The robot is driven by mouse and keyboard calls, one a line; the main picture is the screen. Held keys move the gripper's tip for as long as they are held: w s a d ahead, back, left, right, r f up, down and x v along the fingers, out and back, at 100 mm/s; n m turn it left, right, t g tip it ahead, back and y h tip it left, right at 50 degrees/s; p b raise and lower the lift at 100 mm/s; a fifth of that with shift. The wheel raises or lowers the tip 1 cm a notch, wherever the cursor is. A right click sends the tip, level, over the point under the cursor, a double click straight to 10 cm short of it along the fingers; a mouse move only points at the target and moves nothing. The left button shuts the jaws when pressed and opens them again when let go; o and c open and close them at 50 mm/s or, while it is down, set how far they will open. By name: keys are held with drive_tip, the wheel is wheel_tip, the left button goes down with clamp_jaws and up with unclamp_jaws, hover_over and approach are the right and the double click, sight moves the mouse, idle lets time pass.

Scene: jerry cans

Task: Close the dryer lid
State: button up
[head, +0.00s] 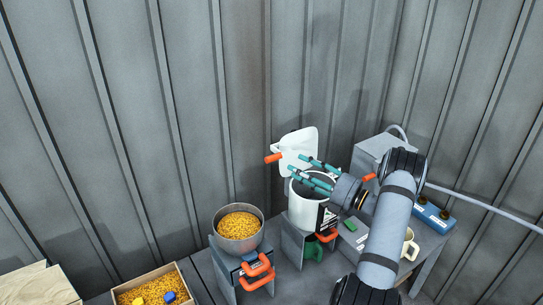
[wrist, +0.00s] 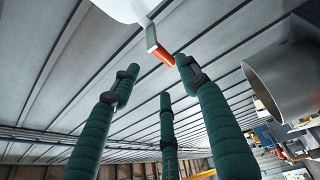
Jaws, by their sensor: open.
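The dryer (head: 306,208) is a white, round, open-topped vessel with a dark interior, standing right of centre in the head view. Its white lid (head: 301,143) stands raised behind the opening. An orange handle (head: 273,158) sticks out from the lid's left side. My gripper (head: 297,167) has teal fingers, spread open and empty, above the dryer opening and in front of the lid. In the wrist view, the lid (wrist: 122,8) shows at the top edge, and the orange handle (wrist: 163,55) appears beyond and between the fingertips (wrist: 158,78). Contact with the handle is not evident.
A metal bowl of yellow grain (head: 239,226) stands on a support left of the dryer. A wooden box of grain (head: 150,286) is at lower left. A grey box (head: 374,150), a blue case (head: 434,217) and a mug (head: 409,246) are at right. Ribbed metal walls stand behind.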

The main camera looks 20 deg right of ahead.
sight(276, 158)
drive_tip(key=p+x, duration=0.4)
drive_tip(key=x, duration=0.4)
drive_tip(key=shift+w+a+r, duration=0.15)
drive_tip(key=shift+w+a, duration=0.45)
drive_tip(key=shift+w, duration=0.3)
drive_tip(key=shift+c, duration=1.4)
drive_tip(key=c, duration=0.8)
clamp_jaws()
